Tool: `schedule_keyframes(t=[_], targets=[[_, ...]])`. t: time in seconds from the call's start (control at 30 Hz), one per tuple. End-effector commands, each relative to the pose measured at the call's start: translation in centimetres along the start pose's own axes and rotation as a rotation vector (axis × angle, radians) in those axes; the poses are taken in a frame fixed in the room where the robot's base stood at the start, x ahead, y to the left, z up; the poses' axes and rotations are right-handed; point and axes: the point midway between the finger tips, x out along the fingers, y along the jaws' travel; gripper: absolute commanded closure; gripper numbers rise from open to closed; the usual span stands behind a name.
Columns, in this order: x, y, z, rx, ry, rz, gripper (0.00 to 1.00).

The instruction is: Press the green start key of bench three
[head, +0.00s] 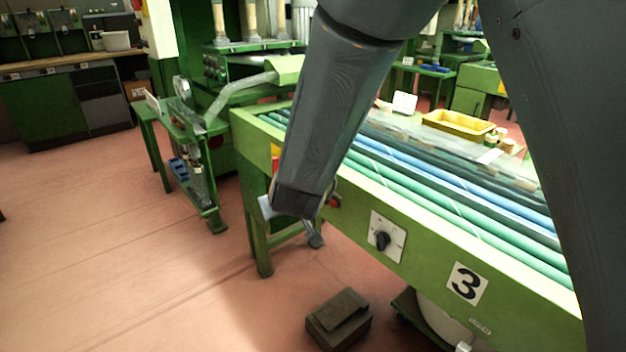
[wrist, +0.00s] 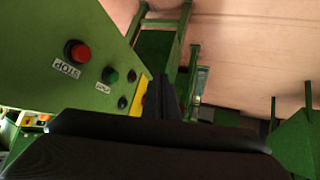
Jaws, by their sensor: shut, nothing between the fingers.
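The green start key (wrist: 110,75) is a round button on the green front panel of bench three in the wrist view, with a small white label beside it. The red stop key (wrist: 76,51) sits to its left, labelled STOP. My gripper (wrist: 165,82) is shut and empty, its dark fingers pointing up the picture to the right of the keys. It appears apart from the green key; the gap in depth cannot be told. In the head view, my arm hides the green key; a red button (head: 333,201) shows beside the arm.
Small black buttons (wrist: 122,102) and a yellow plate (wrist: 138,97) with a red part lie near the green key. A dark box (head: 338,318) is on the floor.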

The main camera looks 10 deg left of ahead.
Motion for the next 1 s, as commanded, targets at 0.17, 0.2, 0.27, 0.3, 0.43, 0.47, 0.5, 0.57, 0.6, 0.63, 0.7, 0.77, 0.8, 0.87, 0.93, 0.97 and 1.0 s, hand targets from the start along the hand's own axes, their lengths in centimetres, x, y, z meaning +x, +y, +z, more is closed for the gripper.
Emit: schedule_keyframes(t=[0.17, 0.2, 0.27, 0.3, 0.43, 0.47, 0.5, 0.57, 0.6, 0.63, 0.7, 0.77, 0.8, 0.87, 0.93, 0.97, 1.0], targets=[[1.7, -2.3, -1.3, -0.125, 0.129, 0.181, 1.00], [1.9, -2.6, -1.4, -0.156, 0.156, 0.229, 1.00], [1.9, -3.1, -1.4, -0.207, 0.194, 0.304, 1.00], [1.7, -3.4, -1.1, -0.241, 0.215, 0.353, 1.00], [0.7, -4.2, -0.4, -0.344, 0.271, 0.501, 1.00], [0.4, -4.3, -0.2, -0.363, 0.281, 0.531, 1.00], [0.0, -4.5, 0.0, -0.389, 0.293, 0.566, 1.00], [-0.5, -4.7, 0.3, -0.420, 0.307, 0.611, 1.00], [-0.8, -4.8, 0.5, -0.435, 0.314, 0.634, 1.00], [-1.0, -4.8, 0.6, -0.444, 0.318, 0.648, 1.00], [-1.2, -4.9, 0.8, -0.461, 0.325, 0.671, 1.00], [-1.4, -4.9, 0.9, -0.467, 0.328, 0.682, 1.00], [-1.4, -4.9, 0.9, -0.468, 0.328, 0.685, 1.00], [-1.4, -4.9, 0.9, -0.468, 0.329, 0.686, 1.00], [-1.4, -4.9, 0.9, -0.467, 0.329, 0.685, 1.00], [-1.4, -4.9, 0.9, -0.467, 0.329, 0.684, 1.00], [-1.4, -4.9, 0.9, -0.467, 0.329, 0.684, 1.00]])
